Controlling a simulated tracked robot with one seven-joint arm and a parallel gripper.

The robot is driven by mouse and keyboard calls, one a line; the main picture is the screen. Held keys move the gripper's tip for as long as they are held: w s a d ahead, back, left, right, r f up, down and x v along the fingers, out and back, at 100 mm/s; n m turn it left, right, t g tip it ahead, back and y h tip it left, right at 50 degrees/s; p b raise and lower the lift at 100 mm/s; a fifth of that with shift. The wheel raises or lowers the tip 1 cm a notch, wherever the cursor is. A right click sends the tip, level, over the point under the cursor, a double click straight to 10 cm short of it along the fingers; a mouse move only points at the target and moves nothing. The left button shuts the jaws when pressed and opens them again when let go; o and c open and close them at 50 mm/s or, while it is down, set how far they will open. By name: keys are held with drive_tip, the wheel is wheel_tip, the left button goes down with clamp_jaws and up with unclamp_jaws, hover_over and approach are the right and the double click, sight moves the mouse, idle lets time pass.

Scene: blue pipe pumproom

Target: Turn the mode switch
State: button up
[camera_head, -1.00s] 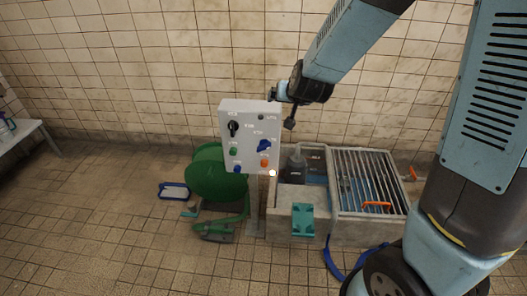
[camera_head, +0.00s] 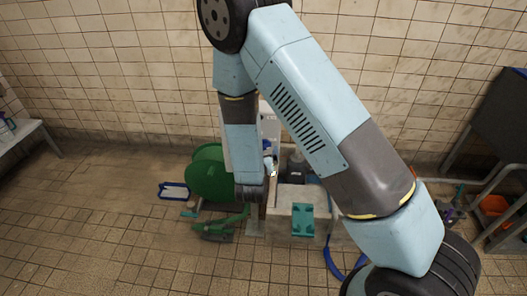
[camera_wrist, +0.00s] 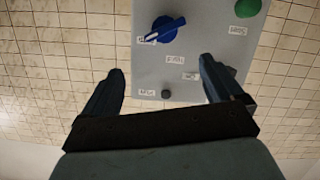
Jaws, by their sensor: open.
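A grey control panel (camera_wrist: 185,55) fills the upper middle of the wrist view, seen upside down. A blue rotary switch (camera_wrist: 165,32) with a pale stripe on its handle is near the panel's top left in that view, and a small dark knob (camera_wrist: 166,94) sits lower. The labels are too small to read, so I cannot tell which control is the mode switch. My gripper (camera_wrist: 161,65) is open and empty, its fingers either side of the panel's lower middle, the blue switch beyond the tips. In the head view my arm hides most of the panel (camera_head: 270,127).
A green button (camera_wrist: 247,7) is at the panel's top right in the wrist view. A green hose reel (camera_head: 207,172) stands left of the panel in the head view. A concrete basin (camera_head: 283,197) is at the right. Floor on the left is mostly clear.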

drive_tip(key=s+f+n+t, duration=0.3)
drive_tip(key=s+f, duration=0.2)
drive_tip(key=s, duration=0.1)
drive_tip(key=w, duration=1.4)
drive_tip(key=shift+d+f, duration=0.1)
drive_tip(key=shift+s, duration=0.1)
drive_tip(key=c, duration=1)
